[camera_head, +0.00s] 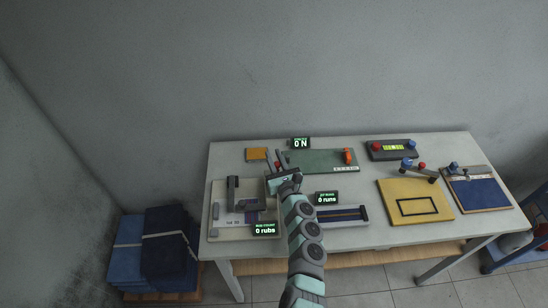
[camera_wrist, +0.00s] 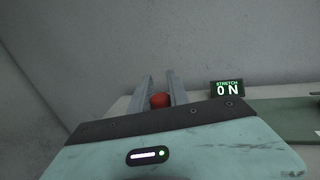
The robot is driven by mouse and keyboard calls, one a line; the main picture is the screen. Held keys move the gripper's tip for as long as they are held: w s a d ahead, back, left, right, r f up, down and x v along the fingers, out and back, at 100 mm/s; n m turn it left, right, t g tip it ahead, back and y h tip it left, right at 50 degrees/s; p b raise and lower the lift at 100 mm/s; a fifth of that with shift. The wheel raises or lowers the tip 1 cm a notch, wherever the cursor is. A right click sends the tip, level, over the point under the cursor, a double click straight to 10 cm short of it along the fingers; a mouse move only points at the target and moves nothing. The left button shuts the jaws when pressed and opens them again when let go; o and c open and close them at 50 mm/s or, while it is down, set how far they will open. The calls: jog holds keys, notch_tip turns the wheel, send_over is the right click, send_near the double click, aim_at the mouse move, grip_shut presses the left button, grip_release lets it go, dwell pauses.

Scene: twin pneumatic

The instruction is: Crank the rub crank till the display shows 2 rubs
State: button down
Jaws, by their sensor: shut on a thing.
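The rub station (camera_head: 222,222) is a pale board with a dark bracket at the left of the table. Its display (camera_head: 265,230) reads 0 rubs. My gripper (camera_head: 280,158) is at the right back of this board, with its fingers pointing to the back. In the wrist view, the fingers (camera_wrist: 160,86) are shut on a red knob (camera_wrist: 160,100), which sits between them. My gripper and arm hide the knob in the head view. The crank arm under it is hidden too, so I cannot tell its angle.
A green board (camera_head: 322,160) with an orange lever (camera_head: 348,157) lies right of my gripper, by the stretch display (camera_head: 300,143) reading 0 N. A slide unit (camera_head: 345,216) lies right of my arm. A yellow board (camera_head: 420,207) is farther right.

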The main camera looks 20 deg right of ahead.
jog(key=s+d+m+g+h+b, duration=0.1)
jog(key=s+m+g+h+b, duration=0.3)
jog(key=b, duration=1.1)
jog(key=s+d+m+g+h+b, duration=0.2)
jog(key=s+m+g+h+b, duration=0.2)
jog(key=m+g+h+b, duration=0.6)
jog(key=m+h+b, duration=0.1)
jog(key=h+b, duration=0.1)
jog(key=b, duration=0.4)
jog(key=shift+s+g+h, duration=0.2)
jog(key=shift+g+h, duration=0.2)
jog(key=shift+m, duration=0.3)
jog(key=c, duration=1.3)
grip_release()
jog(key=shift+o, duration=0.2)
